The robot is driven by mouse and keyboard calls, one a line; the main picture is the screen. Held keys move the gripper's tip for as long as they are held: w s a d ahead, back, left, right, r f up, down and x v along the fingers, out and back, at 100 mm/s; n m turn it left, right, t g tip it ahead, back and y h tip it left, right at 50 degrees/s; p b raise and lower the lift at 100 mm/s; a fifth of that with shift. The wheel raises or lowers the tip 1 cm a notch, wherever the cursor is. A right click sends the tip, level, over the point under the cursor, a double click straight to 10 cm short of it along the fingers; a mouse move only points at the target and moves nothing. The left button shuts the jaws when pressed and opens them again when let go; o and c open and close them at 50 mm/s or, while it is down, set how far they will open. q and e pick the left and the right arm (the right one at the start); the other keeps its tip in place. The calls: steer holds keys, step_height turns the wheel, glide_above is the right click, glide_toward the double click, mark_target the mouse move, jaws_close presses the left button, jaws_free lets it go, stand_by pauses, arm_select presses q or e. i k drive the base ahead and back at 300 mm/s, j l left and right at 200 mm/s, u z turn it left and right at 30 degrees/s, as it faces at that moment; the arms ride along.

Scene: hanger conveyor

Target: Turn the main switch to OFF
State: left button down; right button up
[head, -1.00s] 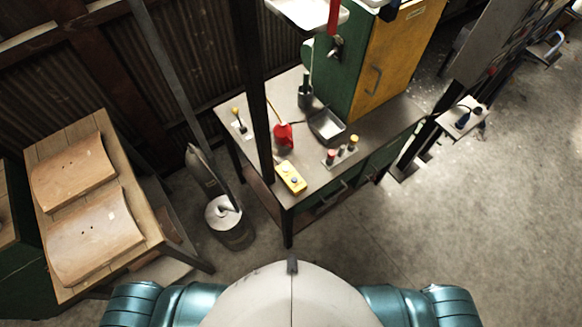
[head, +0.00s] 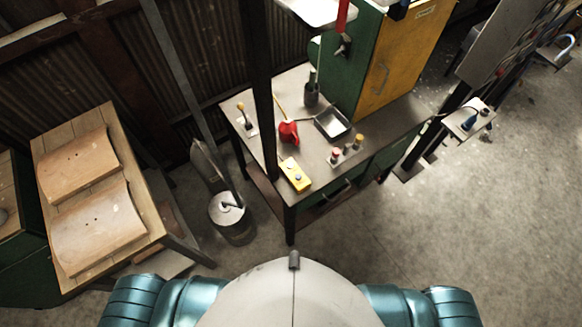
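I cannot make out for certain which part is the main switch. A dark knob or lever (head: 344,45) sits on the side of a green cabinet (head: 340,78) with a yellow door (head: 392,62). A red bar (head: 343,16) hangs just above it, cut by the top edge. A yellow box with buttons (head: 295,174) lies at the front corner of the metal workbench (head: 320,172). Neither of my grippers is in the head view; only my shoulders and torso show at the bottom.
The bench also holds a red object (head: 288,132), a metal tray (head: 332,122) and small knobs (head: 346,150). A dark post (head: 258,90) rises at its left. A metal bin (head: 232,220) and a wooden table (head: 150,222) stand left. The floor right (head: 470,230) is clear.

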mark_target(501, 71)
steer(key=l+z, duration=0.1)
steer(key=l, duration=1.8)
steer(key=i+l+z, duration=0.15)
steer(key=l, duration=1.75)
steer(key=i+z, duration=0.05)
